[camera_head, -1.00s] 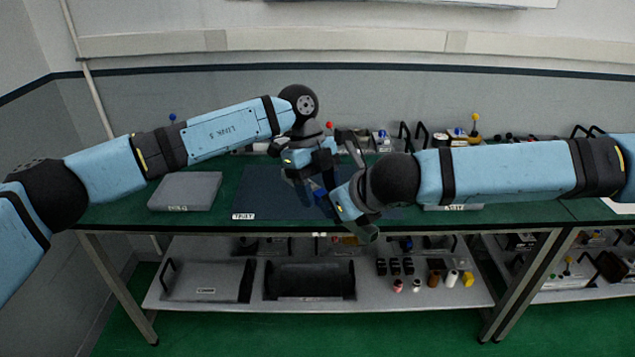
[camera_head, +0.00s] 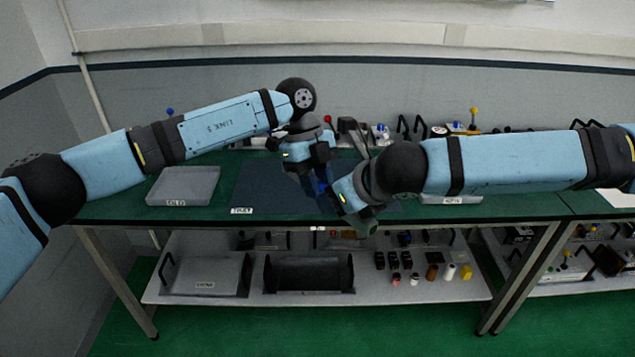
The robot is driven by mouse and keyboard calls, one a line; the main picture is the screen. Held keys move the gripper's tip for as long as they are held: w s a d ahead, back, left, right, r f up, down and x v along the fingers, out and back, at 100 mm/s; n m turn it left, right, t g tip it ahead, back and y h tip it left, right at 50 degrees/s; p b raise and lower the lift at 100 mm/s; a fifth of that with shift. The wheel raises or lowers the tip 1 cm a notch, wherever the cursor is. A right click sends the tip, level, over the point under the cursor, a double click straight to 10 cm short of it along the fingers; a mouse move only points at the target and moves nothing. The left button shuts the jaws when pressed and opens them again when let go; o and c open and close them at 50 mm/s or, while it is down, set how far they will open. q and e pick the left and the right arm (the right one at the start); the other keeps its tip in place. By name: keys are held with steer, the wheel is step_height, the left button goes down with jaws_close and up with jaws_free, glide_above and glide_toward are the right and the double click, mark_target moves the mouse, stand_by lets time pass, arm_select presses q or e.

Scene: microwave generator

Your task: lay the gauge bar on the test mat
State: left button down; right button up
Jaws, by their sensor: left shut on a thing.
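The test mat (camera_head: 262,183) is a dark blue-grey sheet on the green bench, with a white label at its front left corner. My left gripper (camera_head: 318,186) points down over the mat's right part and is shut on what seems to be the gauge bar. Only a small blue piece (camera_head: 321,188) shows at its fingers, and I cannot make out the bar's full shape. My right gripper (camera_head: 350,192) is close beside it on the right; its fingers are mostly hidden by its own wrist. I cannot tell whether the two grippers touch.
Another labelled tray (camera_head: 452,199) is partly hidden under my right arm. Small parts and levers line the bench's back edge. A lower shelf (camera_head: 400,291) holds bins and several small items.

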steer(key=v, duration=1)
steer(key=shift+s+r, duration=0.1)
steer(key=s+a+f+m+g+y, duration=0.1)
steer(key=s+a+f+m+y, duration=0.3)
steer(key=a, duration=0.3)
steer(key=s+a+f+m+g+y, duration=0.2)
steer(key=s+a+f+m, duration=0.15)
steer(key=a+m, duration=0.3)
steer(key=w+d+f+m+t+h, duration=0.1)
steer(key=d+f+m+t, duration=0.3)
steer(key=f+m, duration=0.55)
steer(key=w+d+f+m+t+h, duration=0.1)
steer(key=d+f+m+t, duration=0.3)
steer(key=f+m, duration=0.55)
steer(key=s+d+f+m+h, duration=0.6)
steer(key=s+d+f+m, duration=0.5)
steer(key=s+d+f, duration=0.3)
step_height(320, 180, down, 3)
steer(key=shift+s+d+r+g+h, duration=0.1)
steer(key=shift+s+d+g+h, duration=0.2)
steer(key=shift+d, duration=0.85)
steer(key=shift+w+m, duration=0.1)
steer(key=shift+m, duration=0.15)
